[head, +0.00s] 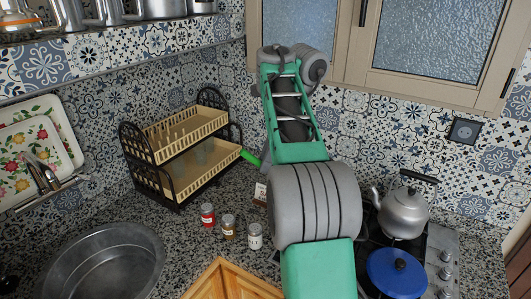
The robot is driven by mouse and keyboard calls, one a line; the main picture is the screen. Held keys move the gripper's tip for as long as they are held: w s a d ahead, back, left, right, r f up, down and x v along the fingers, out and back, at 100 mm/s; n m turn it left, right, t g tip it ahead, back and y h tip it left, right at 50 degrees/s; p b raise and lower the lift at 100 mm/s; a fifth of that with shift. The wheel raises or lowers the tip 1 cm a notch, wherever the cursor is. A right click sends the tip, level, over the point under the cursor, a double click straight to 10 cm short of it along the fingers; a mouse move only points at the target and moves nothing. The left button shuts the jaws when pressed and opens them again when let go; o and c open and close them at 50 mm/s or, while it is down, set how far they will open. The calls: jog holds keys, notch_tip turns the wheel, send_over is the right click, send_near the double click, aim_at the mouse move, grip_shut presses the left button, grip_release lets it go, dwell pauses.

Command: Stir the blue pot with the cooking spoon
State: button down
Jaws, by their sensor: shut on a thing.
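The blue pot (384,278) sits on the stove at the lower right. A blue top with a dark knob shows, and my arm stands just left of it. A bright green, narrow piece (250,157) sticks out left of my arm, near the dish rack. It may be part of the cooking spoon, but I cannot tell. My gripper is not visible; my arm's raised green and grey links block the view behind them.
A grey kettle (402,213) stands behind the pot on the stove. Small jars (228,226) stand on the counter left of my arm. A two-tier dish rack (182,135) is at the back left, and a metal sink (100,262) at the lower left.

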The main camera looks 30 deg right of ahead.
jog(key=shift+d+f+b, duration=0.1)
jog(key=shift+f+b, duration=0.35)
jog(key=shift+b, duration=0.1)
jog(key=s+d+f+b, duration=0.1)
jog(key=d+f+b, duration=0.2)
jog(key=f+b, duration=0.3)
jog(key=s+d+f+b, duration=0.2)
jog(key=d+f+b, duration=0.2)
jog(key=f+b, duration=0.2)
notch_tip(320, 180, down, 2)
jog(key=shift+s+f, duration=0.1)
jog(key=shift+s, duration=0.15)
jog(key=shift+s+d, duration=0.1)
